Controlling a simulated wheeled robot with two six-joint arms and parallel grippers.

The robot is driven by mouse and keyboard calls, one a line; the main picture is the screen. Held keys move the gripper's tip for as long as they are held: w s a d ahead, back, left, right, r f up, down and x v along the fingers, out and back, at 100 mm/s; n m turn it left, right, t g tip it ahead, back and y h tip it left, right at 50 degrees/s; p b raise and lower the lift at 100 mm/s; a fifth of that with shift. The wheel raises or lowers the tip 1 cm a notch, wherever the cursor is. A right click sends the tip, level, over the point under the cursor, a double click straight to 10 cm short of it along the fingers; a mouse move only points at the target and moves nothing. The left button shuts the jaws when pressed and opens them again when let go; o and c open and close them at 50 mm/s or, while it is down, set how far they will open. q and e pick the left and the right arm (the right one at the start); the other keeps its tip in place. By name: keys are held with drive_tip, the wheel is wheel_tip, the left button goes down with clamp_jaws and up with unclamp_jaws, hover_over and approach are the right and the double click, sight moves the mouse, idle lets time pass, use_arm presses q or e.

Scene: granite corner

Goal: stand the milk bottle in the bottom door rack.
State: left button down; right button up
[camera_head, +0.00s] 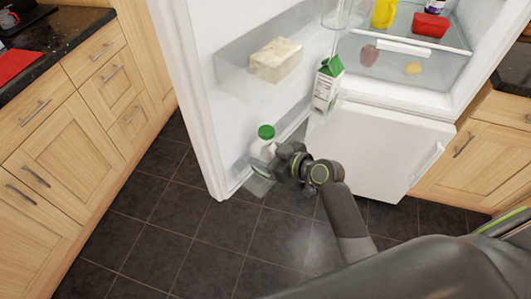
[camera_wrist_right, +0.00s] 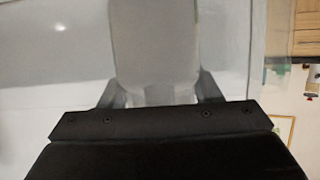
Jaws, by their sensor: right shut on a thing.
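The milk bottle (camera_head: 262,150), white with a green cap, is upright at the bottom rack (camera_head: 258,184) of the open fridge door. My right gripper (camera_head: 277,160) is at the bottle's right side, and the wrist hides part of the bottle and rack. In the right wrist view the pale bottle (camera_wrist_right: 154,50) fills the space between the two fingers (camera_wrist_right: 154,92), which are shut on it. Whether the bottle's base touches the rack floor cannot be told. My left gripper is not in view.
A green and white carton (camera_head: 327,88) stands right of the bottle. An upper door rack holds a pale block (camera_head: 276,60). The fridge shelf holds a red box (camera_head: 430,25) and a yellow item (camera_head: 384,13). Wooden cabinets (camera_head: 70,150) stand left; the dark tiled floor (camera_head: 190,235) is clear.

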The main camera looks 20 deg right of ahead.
drive_tip(key=shift+f, duration=0.1)
drive_tip(key=o, duration=1.4)
drive_tip(key=shift+r, duration=0.25)
drive_tip(key=shift+b+v, duration=0.5)
drive_tip(key=shift+v, duration=5.5)
drive_tip(key=shift+f, duration=0.2)
